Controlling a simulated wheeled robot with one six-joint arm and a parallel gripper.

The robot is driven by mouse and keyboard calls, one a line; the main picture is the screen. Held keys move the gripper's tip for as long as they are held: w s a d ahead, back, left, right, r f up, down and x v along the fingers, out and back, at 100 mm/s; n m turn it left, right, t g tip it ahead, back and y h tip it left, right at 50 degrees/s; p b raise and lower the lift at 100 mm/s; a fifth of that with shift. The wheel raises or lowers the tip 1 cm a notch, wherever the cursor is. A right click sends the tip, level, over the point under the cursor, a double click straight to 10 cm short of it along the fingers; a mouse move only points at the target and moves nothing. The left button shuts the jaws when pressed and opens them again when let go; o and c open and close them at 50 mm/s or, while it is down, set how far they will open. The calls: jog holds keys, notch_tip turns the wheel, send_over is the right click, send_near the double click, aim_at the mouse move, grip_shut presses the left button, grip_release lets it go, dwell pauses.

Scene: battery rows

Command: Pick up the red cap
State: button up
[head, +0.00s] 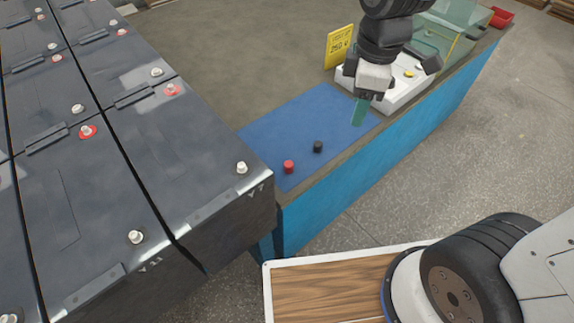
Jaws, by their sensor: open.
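The red cap (288,167) is a small upright cylinder. It stands on the blue mat (275,133) near the mat's front left part. A similar black cap (318,146) stands a little behind it to the right. My gripper (362,108) hangs above the right end of the mat, to the right of both caps and apart from them. Its fingers point down and it looks empty. One greenish finger shows clearly; the other is mostly hidden.
Dark batteries (80,180) with terminals fill the left side, close to the mat. A yellow sign (339,46), a white scale-like device (400,95) and a greenish clear box (447,35) stand behind my gripper. A red tray (501,17) is at the far right. The mat between gripper and caps is clear.

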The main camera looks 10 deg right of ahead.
jog(key=w+a+f+n, duration=0.4)
jog(key=a+f+n, duration=0.1)
jog(key=f+n, duration=0.15)
jog(key=n, duration=0.7)
send_over(289, 164)
jog(key=shift+g, duration=0.3)
notch_tip(289, 164, down, 10)
jog(key=shift+d+r, duration=0.1)
jog(key=shift+d, duration=0.05)
jog(key=shift+n, duration=0.65)
jog(key=f, duration=0.9)
jog(key=shift+a, duration=0.25)
jog(key=c, duration=1)
